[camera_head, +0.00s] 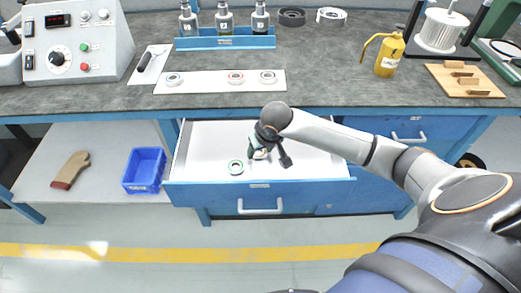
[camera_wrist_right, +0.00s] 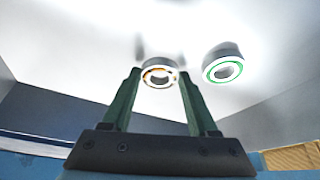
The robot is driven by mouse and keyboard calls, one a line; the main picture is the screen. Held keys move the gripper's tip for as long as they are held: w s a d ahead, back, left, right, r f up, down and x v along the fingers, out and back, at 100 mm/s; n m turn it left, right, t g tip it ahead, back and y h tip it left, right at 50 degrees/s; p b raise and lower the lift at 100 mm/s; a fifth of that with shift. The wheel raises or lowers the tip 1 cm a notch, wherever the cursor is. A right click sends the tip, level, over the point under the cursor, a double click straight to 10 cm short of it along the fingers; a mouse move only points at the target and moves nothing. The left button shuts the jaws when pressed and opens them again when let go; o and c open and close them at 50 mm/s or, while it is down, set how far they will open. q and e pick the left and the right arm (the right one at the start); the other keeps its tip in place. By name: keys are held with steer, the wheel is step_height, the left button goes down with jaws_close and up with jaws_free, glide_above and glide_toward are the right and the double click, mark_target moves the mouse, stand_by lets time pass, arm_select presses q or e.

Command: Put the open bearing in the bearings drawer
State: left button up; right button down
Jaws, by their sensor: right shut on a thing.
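My right gripper (camera_head: 258,152) is inside the open drawer (camera_head: 260,187) of the blue bench. It is shut on a small metal bearing with an orange-brown inner ring, held between the green fingertips in the right wrist view (camera_wrist_right: 160,78). In the head view this bearing (camera_head: 261,155) is partly hidden by the gripper. It is low over the white drawer floor; I cannot tell whether it touches. A green-ringed bearing (camera_head: 236,167) lies on the drawer floor to its left and shows at right in the wrist view (camera_wrist_right: 223,68). My left gripper is not in view.
A white mat (camera_head: 205,83) on the bench carries three bearings (camera_head: 174,79). A blue bin (camera_head: 145,169) sits left of the drawer.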

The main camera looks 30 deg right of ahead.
steer(key=shift+f, duration=0.2)
steer(key=shift+c, duration=0.9)
jaws_free()
steer(key=shift+r, duration=0.1)
steer(key=shift+s+r, duration=0.1)
steer(key=shift+r, duration=0.4)
steer(key=p+v, duration=0.2)
steer(key=v, duration=0.9)
steer(key=shift+r, duration=0.15)
